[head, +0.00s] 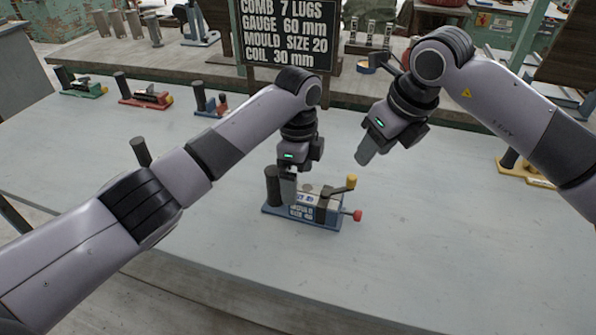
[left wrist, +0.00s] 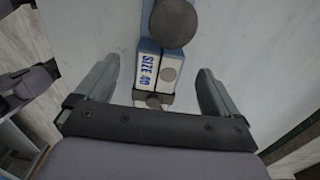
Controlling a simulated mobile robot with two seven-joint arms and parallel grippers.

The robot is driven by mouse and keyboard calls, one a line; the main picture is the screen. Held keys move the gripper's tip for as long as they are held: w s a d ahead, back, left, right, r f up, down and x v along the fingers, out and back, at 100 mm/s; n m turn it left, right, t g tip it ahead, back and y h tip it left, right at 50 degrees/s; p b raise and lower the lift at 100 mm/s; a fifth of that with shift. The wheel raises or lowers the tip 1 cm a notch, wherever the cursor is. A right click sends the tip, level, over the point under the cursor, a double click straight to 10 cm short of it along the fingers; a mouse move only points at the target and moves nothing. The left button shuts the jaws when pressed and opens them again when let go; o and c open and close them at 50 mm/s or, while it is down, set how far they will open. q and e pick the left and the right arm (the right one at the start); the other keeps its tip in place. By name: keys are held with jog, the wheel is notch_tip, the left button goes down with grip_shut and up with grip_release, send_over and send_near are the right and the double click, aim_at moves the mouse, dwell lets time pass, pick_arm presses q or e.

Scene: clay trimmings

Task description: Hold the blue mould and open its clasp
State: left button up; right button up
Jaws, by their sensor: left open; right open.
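The blue mould (head: 322,225) stands on the grey table in front of me. It has a dark post at its left end, a pale block with printed letters, a yellow-knobbed lever (head: 351,182) and a red knob (head: 357,215) at its right end. My left gripper (head: 288,190) is over the mould's left part, beside the post. In the left wrist view its open fingers (left wrist: 155,90) stand either side of the block (left wrist: 148,72), with gaps both sides. My right gripper (head: 366,152) is open and empty, above and behind the yellow knob.
A green mould (head: 88,90), a red mould (head: 147,100) and another blue mould (head: 210,105) stand along the table's back left. A yellow mould (head: 525,172) is at the right. A sign (head: 285,35) stands behind. The table's front and right middle are clear.

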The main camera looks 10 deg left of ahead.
pick_arm(q)
notch_tip(320, 180, down, 7)
jog(key=shift+r, duration=0.15)
jog(key=shift+c, duration=0.4)
